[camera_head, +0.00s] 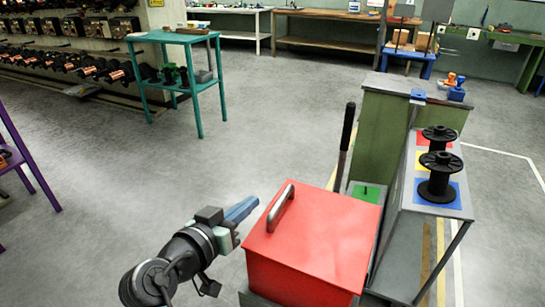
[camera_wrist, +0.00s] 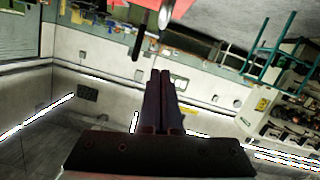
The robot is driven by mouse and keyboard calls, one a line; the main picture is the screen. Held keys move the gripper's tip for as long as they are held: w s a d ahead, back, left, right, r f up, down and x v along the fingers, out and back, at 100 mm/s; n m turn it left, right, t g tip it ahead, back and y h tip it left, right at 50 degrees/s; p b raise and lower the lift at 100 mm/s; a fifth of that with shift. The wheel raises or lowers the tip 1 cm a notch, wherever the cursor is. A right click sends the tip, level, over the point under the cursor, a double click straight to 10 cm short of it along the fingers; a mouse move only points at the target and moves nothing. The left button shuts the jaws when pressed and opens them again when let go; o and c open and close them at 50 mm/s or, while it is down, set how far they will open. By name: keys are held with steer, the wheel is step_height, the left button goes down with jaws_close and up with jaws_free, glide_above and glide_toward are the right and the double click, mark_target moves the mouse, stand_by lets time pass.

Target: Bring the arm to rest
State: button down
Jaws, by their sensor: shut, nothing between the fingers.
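My gripper (camera_head: 240,210) is at the end of my arm, low in the middle of the head view, just left of a red box. Its two blue fingers lie together, shut and empty, pointing right and slightly up in the picture. In the wrist view my gripper (camera_wrist: 160,78) shows as two dark fingers side by side with nothing between them. The wrist view is tilted and shows the room beyond the fingers.
The red box (camera_head: 320,245) with a grey handle is close beside my gripper. A narrow bench (camera_head: 400,250) holds black spools (camera_head: 437,185) on coloured squares. A teal table (camera_head: 190,90) stands farther back left. Grey floor (camera_head: 130,170) is clear between them.

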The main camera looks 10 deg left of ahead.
steer(key=s+d+r+t+y, duration=0.1)
steer(key=d+r+t+y, duration=0.2)
steer(key=r, duration=1)
steer(key=s+d+r+t, duration=0.1)
steer(key=d+r+t, duration=0.35)
steer(key=r, duration=0.85)
steer(key=s+d+r+n+t+y+p, duration=0.1)
steer(key=s+d+r+t, duration=0.2)
steer(key=s+r, duration=0.55)
steer(key=s+d+r+t+y+p, duration=0.1)
steer(key=s+d+r+t, duration=0.2)
steer(key=s+r, duration=0.5)
step_height(320, 180, up, 18)
steer(key=w+p, duration=0.2)
steer(key=p, duration=1.5)
steer(key=shift+r+g, duration=0.25)
steer(key=shift+g, duration=0.1)
steer(key=shift+w+a, duration=0.1)
